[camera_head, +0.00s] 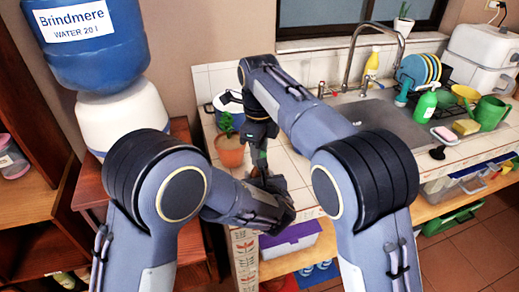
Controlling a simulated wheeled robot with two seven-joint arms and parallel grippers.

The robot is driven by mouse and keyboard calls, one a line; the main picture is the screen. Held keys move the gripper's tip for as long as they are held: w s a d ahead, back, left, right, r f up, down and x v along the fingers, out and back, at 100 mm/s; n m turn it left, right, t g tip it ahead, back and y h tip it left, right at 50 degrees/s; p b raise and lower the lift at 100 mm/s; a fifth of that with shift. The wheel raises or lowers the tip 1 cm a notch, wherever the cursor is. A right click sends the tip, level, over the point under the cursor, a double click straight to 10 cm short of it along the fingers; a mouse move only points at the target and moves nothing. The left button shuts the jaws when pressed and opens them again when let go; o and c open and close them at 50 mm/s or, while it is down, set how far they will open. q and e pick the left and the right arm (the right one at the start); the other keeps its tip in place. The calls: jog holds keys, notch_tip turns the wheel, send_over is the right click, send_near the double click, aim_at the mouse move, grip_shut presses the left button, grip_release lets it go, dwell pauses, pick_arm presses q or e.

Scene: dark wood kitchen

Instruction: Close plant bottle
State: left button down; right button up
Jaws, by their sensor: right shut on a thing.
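A potted plant with green leaves (226,123) in an orange pot (229,153) stands on the white tiled counter, left of my grippers. My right gripper (262,152) points down just right of the pot. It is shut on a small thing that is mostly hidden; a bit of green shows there. My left gripper (268,180) is just below it, at the end of the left forearm; its fingers are dark and small, and I cannot tell whether they are open. No separate bottle cap is clear.
A blue water bottle (84,45) on a white dispenser stands at left. The sink (385,118), a yellow bottle (371,68), and a green watering can (488,113) are at right.

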jog(key=m, duration=0.7)
jog(key=o, duration=0.9)
jog(key=shift+r, duration=2.25)
jog(key=shift+c, duration=0.2)
